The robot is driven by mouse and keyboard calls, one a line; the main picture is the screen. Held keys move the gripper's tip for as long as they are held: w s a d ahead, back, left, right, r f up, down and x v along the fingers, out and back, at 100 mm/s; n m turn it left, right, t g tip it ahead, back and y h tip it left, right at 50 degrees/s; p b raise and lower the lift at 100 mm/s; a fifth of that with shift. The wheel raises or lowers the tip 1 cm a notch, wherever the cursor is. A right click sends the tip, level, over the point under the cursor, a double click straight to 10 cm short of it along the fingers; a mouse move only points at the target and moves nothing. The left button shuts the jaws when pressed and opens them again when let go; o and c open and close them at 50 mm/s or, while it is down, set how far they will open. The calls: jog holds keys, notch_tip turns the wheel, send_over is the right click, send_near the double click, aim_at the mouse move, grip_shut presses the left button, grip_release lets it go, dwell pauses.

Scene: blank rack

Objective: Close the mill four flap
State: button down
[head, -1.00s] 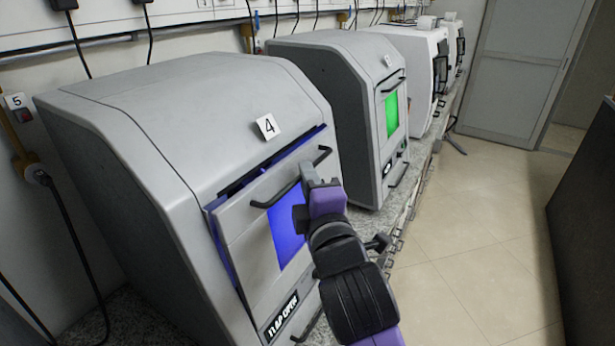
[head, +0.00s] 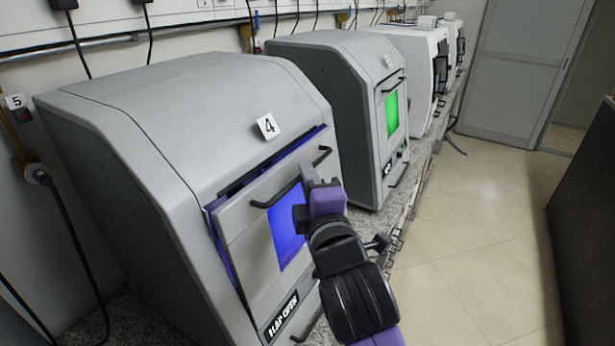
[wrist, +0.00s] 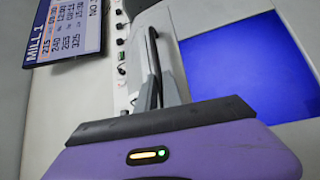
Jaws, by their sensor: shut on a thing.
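Mill four is the large grey machine (head: 165,130) at left in the head view, with a white "4" label (head: 267,126) on top. Its front flap (head: 240,222) has a glowing blue window (head: 285,235) and stands slightly ajar, with a dark gap along its top and blue light at its left edge. A strip (head: 282,316) low on the front reads "FLAP OPEN". My gripper (head: 312,180) is shut on the flap's black handle (head: 265,203), towards its right end. The wrist view also shows the handle (wrist: 153,72) at the fingers, beside the blue window (wrist: 250,65).
Another grey mill (head: 345,110) with a green window stands just behind, and white machines (head: 410,70) stand further along the bench. A "MILL 1" screen (wrist: 66,32) shows in the wrist view. The tiled floor (head: 470,230) at right is clear, bounded by a dark counter (head: 585,220).

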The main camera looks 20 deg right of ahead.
jog(key=shift+w+a, duration=0.85)
jog(key=shift+w, duration=0.25)
jog(key=c, duration=1.5)
grip_release()
jog(key=shift+w, duration=0.1)
jog(key=s+a+b, duration=0.1)
jog(key=s, duration=0.6)
jog(key=shift+s+f+b, duration=0.2)
jog(key=shift+s+b, duration=0.1)
jog(key=shift+s, duration=0.1)
